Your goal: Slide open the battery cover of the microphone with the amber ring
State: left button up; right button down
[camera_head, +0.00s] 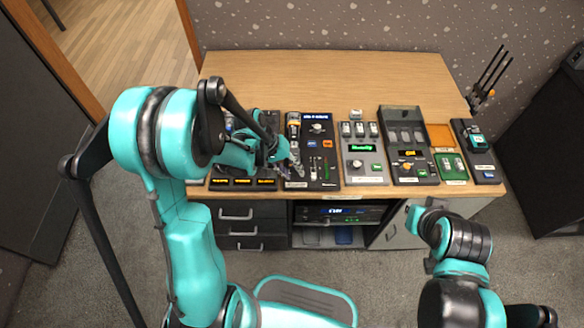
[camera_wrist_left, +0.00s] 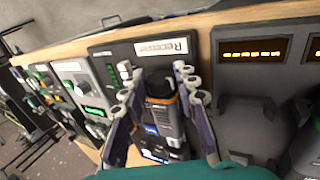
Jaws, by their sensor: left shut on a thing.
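The microphone with the amber ring (camera_head: 293,123) stands out at the top of a dark panel, left of the middle of the desk in the head view. In the left wrist view, a dark handheld body (camera_wrist_left: 163,108) with a black end and a thin amber band lies between my fingers. My left gripper (camera_head: 288,163), seen in the wrist view too (camera_wrist_left: 158,82), is shut on this microphone body, a finger along each side. The fingers and arm hide much of its lower part. The battery cover's position cannot be made out. My right gripper is not in view.
The back of the wooden desk (camera_head: 330,75) is clear.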

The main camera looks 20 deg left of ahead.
pick_arm(q)
jog(key=shift+s+d, duration=0.2)
jog(key=shift+s, duration=0.55)
jog(key=o, duration=1.2)
jog(key=shift+s, duration=0.1)
jog(key=v, duration=1.2)
jog(key=s+d+r+m+t+y, duration=0.1)
jog(key=s+r+m+t+y, duration=0.2)
jog(key=s, duration=0.6)
jog(key=shift+s+r+t+y, duration=0.2)
jog(key=shift+r+t+y, duration=0.7)
jog(key=shift+r+t, duration=0.4)
jog(key=shift+d+f, duration=0.1)
jog(key=shift+f, duration=0.05)
